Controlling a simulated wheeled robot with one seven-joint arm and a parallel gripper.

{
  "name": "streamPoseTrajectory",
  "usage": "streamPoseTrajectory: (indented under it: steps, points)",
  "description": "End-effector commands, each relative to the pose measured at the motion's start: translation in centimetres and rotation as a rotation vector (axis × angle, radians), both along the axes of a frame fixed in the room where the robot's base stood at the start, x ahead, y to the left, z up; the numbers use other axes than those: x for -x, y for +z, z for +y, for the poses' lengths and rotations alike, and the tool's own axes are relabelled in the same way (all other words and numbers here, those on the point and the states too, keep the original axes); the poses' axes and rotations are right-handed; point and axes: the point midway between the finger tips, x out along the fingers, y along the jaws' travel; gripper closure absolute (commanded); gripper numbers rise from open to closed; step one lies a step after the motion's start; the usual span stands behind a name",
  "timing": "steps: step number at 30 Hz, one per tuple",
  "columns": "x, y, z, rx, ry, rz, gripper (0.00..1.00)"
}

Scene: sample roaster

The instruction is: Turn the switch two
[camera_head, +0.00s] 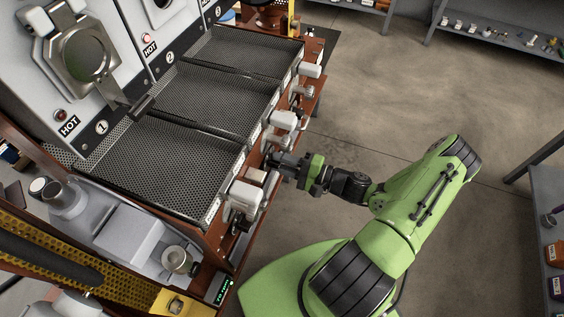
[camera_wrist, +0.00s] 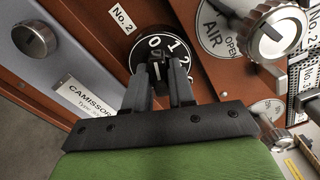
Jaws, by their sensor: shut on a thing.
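Switch two is a black round dial (camera_wrist: 150,44) with white marks 0, 1 and more digits, beside a "No. 2" label (camera_wrist: 123,19) in the wrist view. My gripper (camera_wrist: 163,68) reaches up to its lower middle, and its two dark fingers are shut on the switch's knob. The fingers hide most of the knob, so its exact pointing is hard to read. In the head view my gripper (camera_head: 271,160) is at the roaster's front panel, below the middle tray, and the switch is hidden there.
A silver AIR knob (camera_wrist: 270,32) sits close to the right of the switch. Another round knob (camera_wrist: 35,39) is at the left. In the head view, white handles (camera_head: 284,120) stick out near my gripper. Open floor (camera_head: 390,90) lies to the right.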

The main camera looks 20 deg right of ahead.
Motion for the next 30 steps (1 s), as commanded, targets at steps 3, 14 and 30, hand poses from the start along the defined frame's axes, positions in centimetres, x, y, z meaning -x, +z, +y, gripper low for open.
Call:
streamPoseTrajectory:
  steps: [3, 14, 30]
  points:
    - [0.04, 0.0, 0.05, 0.005, 0.002, -0.005, 1.0]
    - [0.05, -0.02, 0.06, 0.005, 0.002, -0.005, 0.73]
    - [0.11, -0.02, -0.11, 0.007, -0.001, -0.005, 0.55]
